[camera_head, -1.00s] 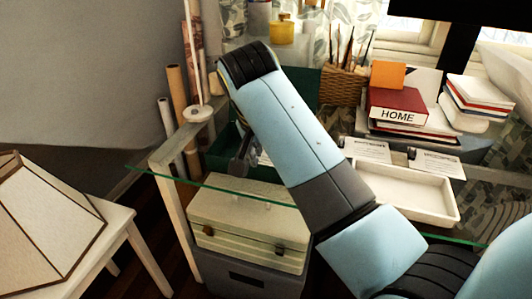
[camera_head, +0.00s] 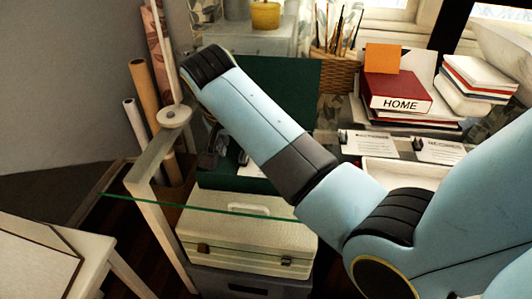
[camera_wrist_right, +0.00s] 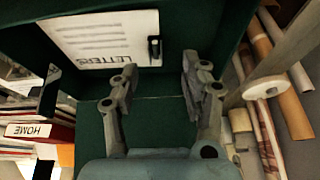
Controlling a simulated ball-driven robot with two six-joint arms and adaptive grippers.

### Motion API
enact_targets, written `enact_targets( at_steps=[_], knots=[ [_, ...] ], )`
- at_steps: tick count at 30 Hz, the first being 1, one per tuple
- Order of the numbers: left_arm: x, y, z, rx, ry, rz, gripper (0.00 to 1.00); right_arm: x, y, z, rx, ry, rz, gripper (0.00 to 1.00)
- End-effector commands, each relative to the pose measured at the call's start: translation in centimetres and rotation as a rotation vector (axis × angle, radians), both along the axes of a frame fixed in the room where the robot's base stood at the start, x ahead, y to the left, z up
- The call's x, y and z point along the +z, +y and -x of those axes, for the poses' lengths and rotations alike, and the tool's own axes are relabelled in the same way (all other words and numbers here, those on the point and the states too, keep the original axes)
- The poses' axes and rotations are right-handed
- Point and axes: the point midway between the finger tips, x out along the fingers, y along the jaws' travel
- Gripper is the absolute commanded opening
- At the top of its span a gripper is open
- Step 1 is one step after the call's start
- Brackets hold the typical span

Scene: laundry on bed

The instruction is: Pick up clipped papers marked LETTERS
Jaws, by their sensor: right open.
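The white papers marked LETTERS (camera_wrist_right: 100,40) lie inside a dark green open box (camera_wrist_right: 235,20), with a black clip (camera_wrist_right: 154,47) on their edge. The lettering is upside down in the right wrist view. My right gripper (camera_wrist_right: 158,75) is open and empty, its fingertips just short of the papers' clipped edge, with the clip between their lines. In the head view the right gripper (camera_head: 212,150) shows partly behind my arm, over the green box (camera_head: 285,85). A white bit of paper (camera_head: 256,171) shows there; the rest is hidden. My left gripper is out of view.
A glass desk edge (camera_head: 230,209) runs above a cream case (camera_head: 245,240). Rolled papers (camera_head: 145,95) stand left of the box. Right are a wicker pot (camera_head: 336,75), the HOME book (camera_head: 398,92), cards (camera_head: 375,144) and a white tray (camera_head: 405,174).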

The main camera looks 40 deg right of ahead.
Motion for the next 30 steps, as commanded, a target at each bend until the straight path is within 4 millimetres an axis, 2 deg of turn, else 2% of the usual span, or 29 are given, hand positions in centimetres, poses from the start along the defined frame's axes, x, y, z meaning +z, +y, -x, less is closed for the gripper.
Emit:
enact_targets(
  at_steps=[4,7,12,20,30],
  knots=[
    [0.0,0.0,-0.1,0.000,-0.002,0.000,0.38,-1.3,-0.9,-0.3,0.000,0.002,0.001,0.46],
    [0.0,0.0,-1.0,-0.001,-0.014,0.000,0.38,-2.6,-1.9,-0.6,-0.001,0.001,0.001,0.46],
    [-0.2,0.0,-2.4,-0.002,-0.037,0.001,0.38,-4.5,-2.5,-1.0,0.001,0.001,-0.001,0.46],
    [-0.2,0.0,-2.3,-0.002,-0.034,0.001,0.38,-4.6,-2.5,-1.1,0.001,-0.001,-0.001,0.45],
    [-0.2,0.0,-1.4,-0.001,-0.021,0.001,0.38,-4.6,-2.5,-1.1,0.000,-0.001,-0.001,0.00]
  ],
)
